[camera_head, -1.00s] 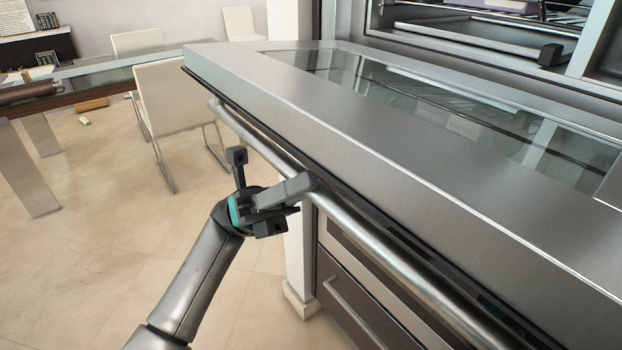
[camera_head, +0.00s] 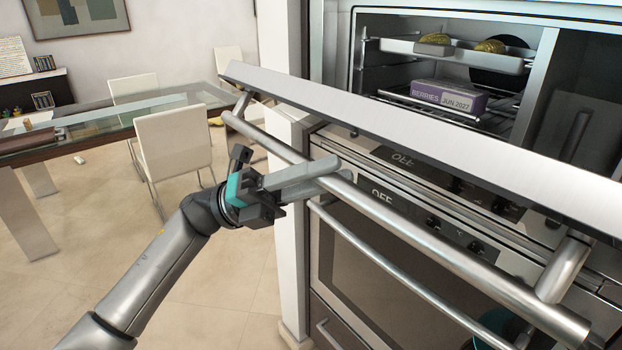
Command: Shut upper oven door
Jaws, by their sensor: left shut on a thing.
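The upper oven door (camera_head: 420,138) is partly open and tilted, its steel top edge running from upper left to lower right. Its long bar handle (camera_head: 430,247) faces me. My left gripper (camera_head: 312,180) is shut on the handle, left of its middle. The upper oven's cavity (camera_head: 400,70) shows above and behind the door. My right gripper is not in view.
Inside the oven are racks, a purple berries box (camera_head: 447,97) and two yellowish items (camera_head: 490,47) on the upper rack. A lower oven (camera_head: 390,270) with a closed door stands below. A glass table (camera_head: 120,115) and white chairs (camera_head: 174,147) stand at left.

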